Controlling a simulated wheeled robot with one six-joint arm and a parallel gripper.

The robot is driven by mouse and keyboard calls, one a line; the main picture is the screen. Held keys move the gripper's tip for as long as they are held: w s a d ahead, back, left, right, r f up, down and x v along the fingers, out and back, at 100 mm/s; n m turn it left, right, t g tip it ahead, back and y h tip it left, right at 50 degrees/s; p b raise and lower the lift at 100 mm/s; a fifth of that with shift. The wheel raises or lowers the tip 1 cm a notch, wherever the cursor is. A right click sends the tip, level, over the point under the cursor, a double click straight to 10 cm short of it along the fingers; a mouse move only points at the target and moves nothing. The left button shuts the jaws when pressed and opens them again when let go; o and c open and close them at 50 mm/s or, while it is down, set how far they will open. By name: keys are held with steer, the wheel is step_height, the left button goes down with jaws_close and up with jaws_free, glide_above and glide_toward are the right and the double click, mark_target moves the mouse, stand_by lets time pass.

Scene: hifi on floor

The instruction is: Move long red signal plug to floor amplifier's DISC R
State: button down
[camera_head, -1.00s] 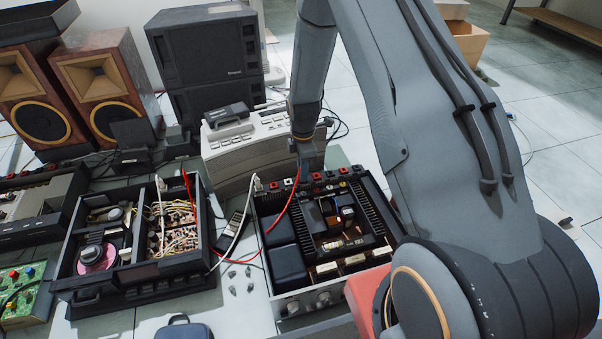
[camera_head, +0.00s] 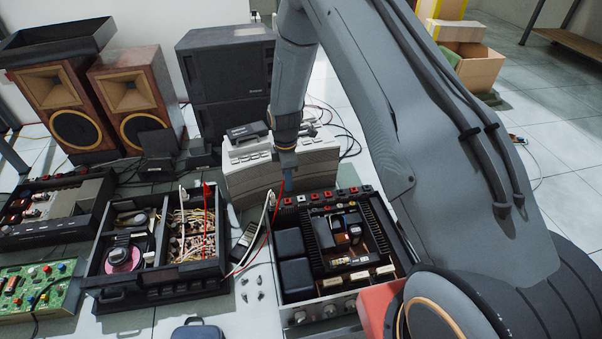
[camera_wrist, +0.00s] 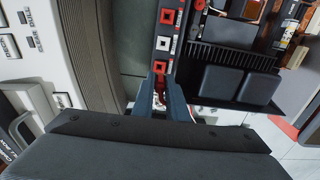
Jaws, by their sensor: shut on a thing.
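My gripper (camera_head: 287,180) is shut on the red signal plug (camera_wrist: 160,88), just behind the left end of the floor amplifier (camera_head: 322,283). The plug is mostly hidden between the fingers. Its red cable (camera_head: 266,238) hangs down and runs left to the open chassis. The amplifier's rear socket row (camera_head: 326,196) has red, white and dark sockets. In the wrist view, a red socket (camera_wrist: 160,67) lies right at the fingertips, with a white socket (camera_wrist: 163,44) and another red socket (camera_wrist: 166,16) beyond. I cannot read their labels, nor tell whether the plug touches a socket.
A grey-white device (camera_head: 283,163) stands close behind my gripper. The open chassis (camera_head: 153,282) is left of the amplifier, with a white cable (camera_head: 262,222) running between them. Dark speakers (camera_head: 228,82) stand at the back. Small loose parts lie on the floor between the chassis.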

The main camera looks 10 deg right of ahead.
steer(key=b, duration=0.4)
glide_above(288, 202)
steer(key=shift+w+f, duration=0.25)
steer(key=shift+f, duration=1)
steer(key=shift+w+f, duration=0.2)
steer(key=shift+f, duration=1)
steer(key=shift+f+p, duration=0.7)
steer(key=shift+f, duration=0.3)
stand_by(2.8)
steer(key=c, duration=1.7)
jaws_free()
steer(key=shift+o, duration=0.2)
